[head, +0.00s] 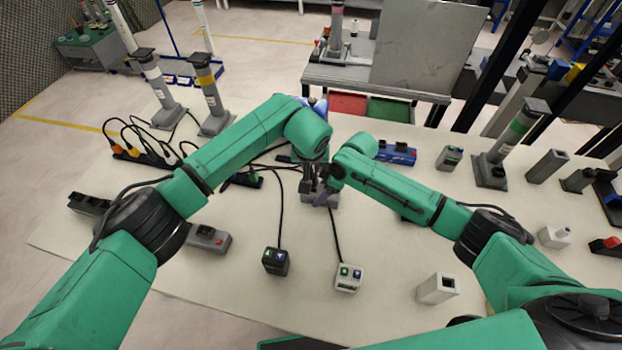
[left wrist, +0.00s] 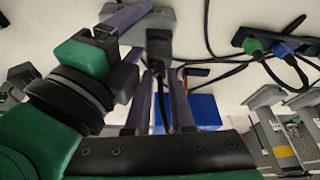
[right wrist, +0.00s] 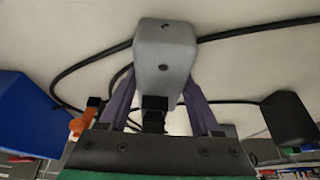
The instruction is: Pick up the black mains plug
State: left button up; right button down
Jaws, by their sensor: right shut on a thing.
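The black mains plug (left wrist: 159,46) shows in the left wrist view, close against a grey block (left wrist: 158,20), with its black cable trailing from it. My left gripper (left wrist: 162,76) has its purple fingers apart, one on each side of the cable, with the plug near the tips. In the right wrist view, my right gripper (right wrist: 163,88) is shut on the grey block (right wrist: 165,55). A black ribbed part (right wrist: 153,115) lies between its fingers; I cannot tell if it is the plug. In the head view my arms meet mid-table and largely hide the plug.
A black switch box (head: 275,262) and a white one (head: 347,277) stand in front, with cables. Power strips (head: 140,155) lie at the left. A blue box (head: 396,153) stands behind on the right. The front middle of the table (head: 315,325) is clear.

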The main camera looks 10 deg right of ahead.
pick_arm(q)
grip_shut()
notch_tip(320, 180, up, 10)
jog(key=shift+r, duration=0.1)
pick_arm(e)
grip_release()
dwell(0.3)
jog(key=v, duration=1.2)
